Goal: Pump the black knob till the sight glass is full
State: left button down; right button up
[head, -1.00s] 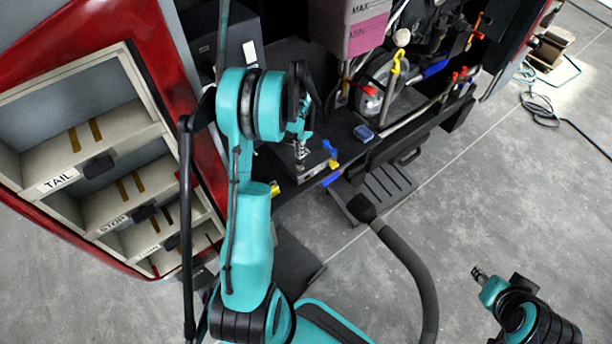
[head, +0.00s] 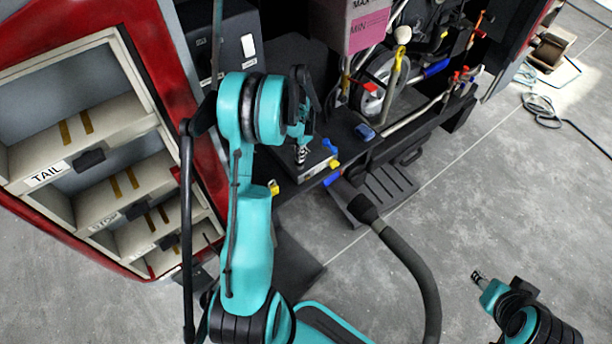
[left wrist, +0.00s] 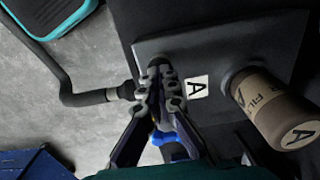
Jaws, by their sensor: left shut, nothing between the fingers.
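My left gripper (head: 301,155) is shut and empty, pointing down over a dark plate on the machine in the head view. In the left wrist view its closed fingertips (left wrist: 158,66) are right at a small dark round knob (left wrist: 157,61) on the plate (left wrist: 205,55) marked "A". The fingers cover most of the knob, and I cannot tell whether they touch it. A brown filter cylinder (left wrist: 272,108), also marked "A", stands to the right. I cannot make out the sight glass. My right gripper (head: 479,276) is far off at the lower right, too small to read.
A tank with a pink "MIN" label (head: 369,33) stands above the machine bay. An open cabinet (head: 120,155) with labelled shelves is at left. A black hose (head: 415,265) curves over the floor, beside a slatted step (head: 385,190).

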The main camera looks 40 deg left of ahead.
pick_arm(q)
jog(key=shift+f, duration=0.25)
jog(key=shift+r+p, duration=1)
jog(key=shift+r, duration=0.95)
jog(key=shift+f, duration=0.25)
jog(key=shift+f+b, duration=1.65)
jog(key=shift+r, duration=0.1)
jog(key=shift+r+p, duration=1.05)
jog(key=shift+r, duration=0.7)
